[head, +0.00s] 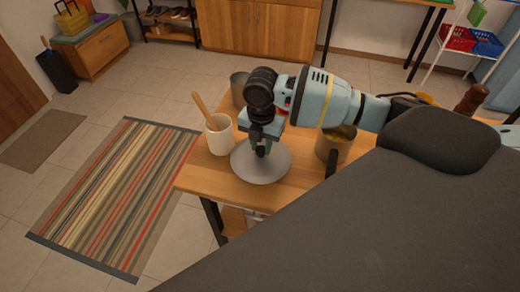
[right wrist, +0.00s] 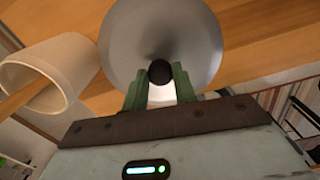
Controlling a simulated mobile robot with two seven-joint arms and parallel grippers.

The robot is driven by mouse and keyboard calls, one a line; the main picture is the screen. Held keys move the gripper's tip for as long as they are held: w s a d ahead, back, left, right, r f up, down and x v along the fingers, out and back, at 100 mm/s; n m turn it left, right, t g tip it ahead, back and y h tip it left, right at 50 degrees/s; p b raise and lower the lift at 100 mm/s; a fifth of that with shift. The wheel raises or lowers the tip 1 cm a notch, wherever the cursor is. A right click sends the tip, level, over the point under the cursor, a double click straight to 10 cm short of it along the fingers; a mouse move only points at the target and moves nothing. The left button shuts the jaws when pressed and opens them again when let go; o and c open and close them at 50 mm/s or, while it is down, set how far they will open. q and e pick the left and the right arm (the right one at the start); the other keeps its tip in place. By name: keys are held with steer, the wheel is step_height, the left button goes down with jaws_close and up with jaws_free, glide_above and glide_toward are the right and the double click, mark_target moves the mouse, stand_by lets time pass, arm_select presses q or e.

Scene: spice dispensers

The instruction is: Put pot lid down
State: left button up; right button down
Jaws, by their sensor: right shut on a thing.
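The pot lid (head: 262,170) is a round grey metal disc over the front left part of the wooden table (head: 205,176). My right gripper (head: 262,148) is above it, shut on its dark knob. In the right wrist view the lid (right wrist: 190,30) fills the top middle, and the green fingers of my right gripper (right wrist: 160,80) stand on both sides of the black knob (right wrist: 160,72). I cannot tell if the lid touches the table. A metal pot (head: 334,148) with a dark handle and yellowish contents stands uncovered to the right. My left gripper does not show.
A white cup (head: 219,135) with a wooden utensil stands close left of the lid; it also shows in the right wrist view (right wrist: 62,68). A grey metal container (head: 239,88) stands behind. A wooden grinder (head: 472,100) is farther right. The table's front edge is near the lid.

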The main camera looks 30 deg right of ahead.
mark_target(260, 146)
steer(key=shift+w+d+f, duration=0.1)
steer(key=shift+w+d, duration=0.05)
steer(key=shift+w, duration=0.3)
steer(key=shift+f, duration=1.65)
steer(key=shift+f, duration=0.15)
steer(key=c, duration=1.1)
jaws_free()
steer(key=shift+s, duration=0.1)
step_height(260, 146, up, 12)
steer(key=shift+r+p, duration=0.15)
steer(key=shift+p, duration=0.25)
